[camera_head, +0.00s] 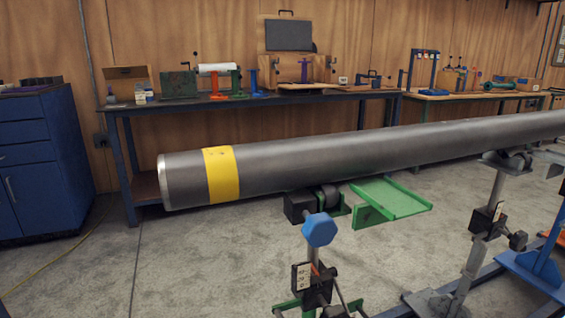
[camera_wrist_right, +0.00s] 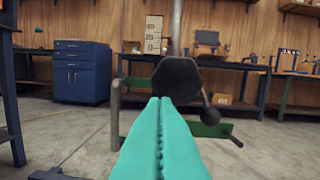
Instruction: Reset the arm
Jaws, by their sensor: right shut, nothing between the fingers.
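My right gripper (camera_wrist_right: 160,105) shows in the right wrist view as two teal fingers pressed together, with nothing between them. It points toward a dark hexagonal knob (camera_wrist_right: 178,80) on a stand; I cannot tell how far apart they are. Neither gripper shows in the head view. There, a long grey pipe (camera_head: 300,158) with a yellow band (camera_head: 222,174) near its left end rests level on roller stands.
A stand with a blue knob (camera_head: 319,230) and a green tray (camera_head: 392,200) are at the pipe's near side. Another stand (camera_head: 490,215) is at the right. A blue cabinet (camera_head: 40,160) and a workbench (camera_head: 330,96) line the back.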

